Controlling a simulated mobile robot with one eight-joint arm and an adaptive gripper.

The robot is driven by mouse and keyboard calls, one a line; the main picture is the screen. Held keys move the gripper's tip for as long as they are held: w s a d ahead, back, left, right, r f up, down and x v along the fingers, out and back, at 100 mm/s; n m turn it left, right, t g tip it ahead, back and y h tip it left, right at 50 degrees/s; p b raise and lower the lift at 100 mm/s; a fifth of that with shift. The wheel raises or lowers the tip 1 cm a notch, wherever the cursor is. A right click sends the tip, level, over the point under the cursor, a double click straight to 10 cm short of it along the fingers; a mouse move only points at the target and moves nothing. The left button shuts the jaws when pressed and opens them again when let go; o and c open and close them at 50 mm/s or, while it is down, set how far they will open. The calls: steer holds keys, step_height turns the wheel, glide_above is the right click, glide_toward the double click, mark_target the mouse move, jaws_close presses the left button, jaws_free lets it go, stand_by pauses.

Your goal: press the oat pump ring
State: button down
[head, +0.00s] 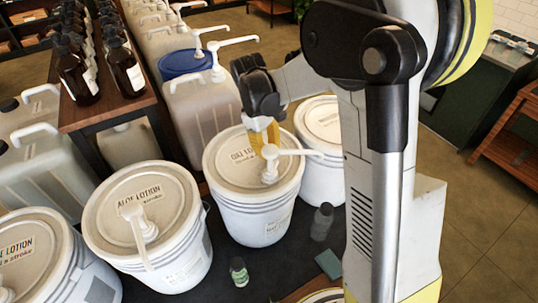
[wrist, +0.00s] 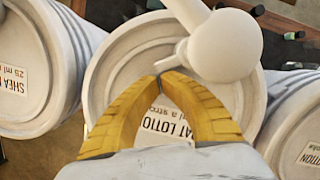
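The oat lotion bucket (head: 222,165) is white with a lid that reads OAT LOTION, and stands in the middle of the head view. Its white pump (head: 270,153) rises from the lid with the spout pointing right; the pump's collar (head: 269,177) sits at the lid. In the wrist view the rounded pump head (wrist: 225,46) is large and close, right of my fingertips. My gripper (wrist: 158,77) has yellow fingers whose tips meet with nothing seen between them. It hangs over the oat lid, just behind the pump in the head view. Whether it touches the pump I cannot tell.
An aloe lotion bucket (head: 120,199) with its own pump stands to the left, and another lotion bucket (head: 25,240) farther left. Another white bucket (head: 319,120) is close on the right. Small bottles (head: 322,220) lie or stand in front. Jugs with pumps (head: 200,105) stand behind.

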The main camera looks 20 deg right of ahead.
steer(key=shift+s+d+m+y+b, duration=0.25)
steer(key=shift+d+m, duration=0.2)
steer(key=shift+m, duration=0.55)
steer(key=shift+s+d+m+y+b, duration=0.15)
steer(key=shift+s+d+m, duration=0.25)
steer(key=shift+m, duration=0.6)
stand_by(0.5)
stand_by(0.3)
steer(key=shift+s+a, duration=0.5)
steer(key=shift+a, duration=0.1)
steer(key=v, duration=1.2)
steer(key=shift+w, duration=0.2)
